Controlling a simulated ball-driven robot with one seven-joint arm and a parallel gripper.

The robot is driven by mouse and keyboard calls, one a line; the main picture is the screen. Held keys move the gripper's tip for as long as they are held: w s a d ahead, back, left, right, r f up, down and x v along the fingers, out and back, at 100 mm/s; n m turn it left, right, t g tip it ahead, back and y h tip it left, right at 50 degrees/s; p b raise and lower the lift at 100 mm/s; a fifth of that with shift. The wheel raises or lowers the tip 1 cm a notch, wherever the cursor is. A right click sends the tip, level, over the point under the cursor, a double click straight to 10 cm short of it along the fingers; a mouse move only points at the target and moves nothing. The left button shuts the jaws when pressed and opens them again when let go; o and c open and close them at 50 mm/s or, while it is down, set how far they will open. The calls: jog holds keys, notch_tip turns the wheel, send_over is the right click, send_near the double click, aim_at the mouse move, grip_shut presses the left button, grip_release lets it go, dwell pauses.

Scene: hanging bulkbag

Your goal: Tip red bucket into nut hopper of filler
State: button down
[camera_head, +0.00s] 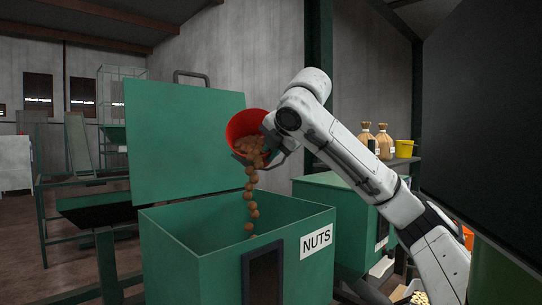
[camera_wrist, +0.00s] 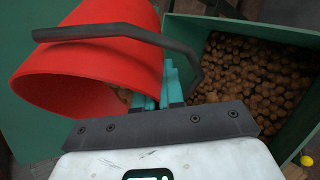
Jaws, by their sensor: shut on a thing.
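The red bucket (camera_head: 243,126) is held up and tilted over the nut hopper (camera_head: 202,262), a green open box labelled NUTS. Brown nuts (camera_head: 251,198) spill from the bucket's lower lip and fall in a stream into the hopper; more nuts are still inside the bucket. My gripper (camera_head: 274,146) is shut on the bucket's side. In the wrist view the red bucket (camera_wrist: 100,62) lies to the left with its dark handle across it, and my gripper (camera_wrist: 172,88) is at its wall. Many nuts (camera_wrist: 262,80) lie in the hopper there.
The hopper's green lid (camera_head: 185,140) stands open behind it. Another green bin (camera_head: 340,205) stands to the right. A large dark panel (camera_head: 490,130) fills the right side.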

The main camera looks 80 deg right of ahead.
aim_at(273, 166)
jog(key=shift+w+a+f+n+t+h+b, duration=0.2)
jog(key=shift+w+f+h+b, duration=0.3)
jog(key=shift+b, duration=0.95)
jog(key=shift+w+a+f+n+t+h+b, duration=0.1)
jog(key=shift+w+a+f+t+h+b, duration=0.15)
jog(key=shift+h+b, duration=0.75)
jog(key=shift+s+d+f+n+t+h+b, duration=0.1)
jog(key=shift+s+f+n+t+h+b, duration=0.5)
jog(key=shift+b, duration=3.25)
jog(key=shift+s+f+t+h+b, duration=0.25)
jog(key=shift+s+f+h+b, duration=0.15)
jog(key=shift+h+b, duration=0.6)
jog(key=shift+r+y+p, duration=0.3)
jog(key=shift+y+p, duration=0.1)
jog(key=shift+p, duration=0.1)
